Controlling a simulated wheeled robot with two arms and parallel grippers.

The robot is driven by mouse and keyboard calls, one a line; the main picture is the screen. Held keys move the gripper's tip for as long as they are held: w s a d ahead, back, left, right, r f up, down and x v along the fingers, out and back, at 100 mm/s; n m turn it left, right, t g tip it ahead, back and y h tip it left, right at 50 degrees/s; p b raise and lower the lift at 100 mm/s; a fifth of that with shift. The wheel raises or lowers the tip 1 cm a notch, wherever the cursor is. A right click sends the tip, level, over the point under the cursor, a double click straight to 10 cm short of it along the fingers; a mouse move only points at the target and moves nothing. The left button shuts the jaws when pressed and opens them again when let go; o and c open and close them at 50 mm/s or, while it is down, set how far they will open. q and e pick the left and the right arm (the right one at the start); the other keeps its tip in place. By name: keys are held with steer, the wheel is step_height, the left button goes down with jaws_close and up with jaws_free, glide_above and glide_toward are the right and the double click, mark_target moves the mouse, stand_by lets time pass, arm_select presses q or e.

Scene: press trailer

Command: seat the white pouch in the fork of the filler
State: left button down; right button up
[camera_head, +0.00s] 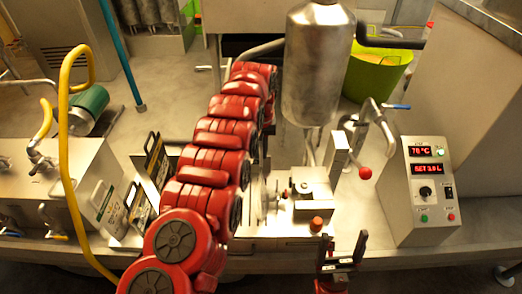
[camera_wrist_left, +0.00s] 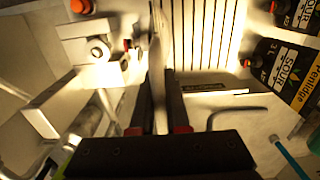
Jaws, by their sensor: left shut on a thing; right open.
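My left gripper (camera_wrist_left: 158,92) is shut on the white pouch (camera_wrist_left: 156,70), which shows edge-on as a pale thin strip between the two dark fingers in the left wrist view. In the head view my red left arm hides this gripper and most or all of the pouch. The filler (camera_head: 312,188) is a pale block under a steel tank (camera_head: 318,65), just right of my left arm. Its fork cannot be made out clearly. In the wrist view a pale block with a round fitting (camera_wrist_left: 98,50) is left of the fingers. My right gripper (camera_head: 342,262) is open and empty at the front.
Other pouches with black labels (camera_head: 157,160) stand left of my arm; they also show at right in the wrist view (camera_wrist_left: 285,65), beside a slatted panel (camera_wrist_left: 205,35). A control box (camera_head: 424,190) stands right. A red-knobbed lever (camera_head: 365,173) is beside the filler.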

arm_select(q)
steer(key=shift+f, duration=0.2)
steer(key=c, duration=0.8)
jaws_free()
steer(key=shift+c, duration=0.2)
steer(key=shift+r, duration=0.1)
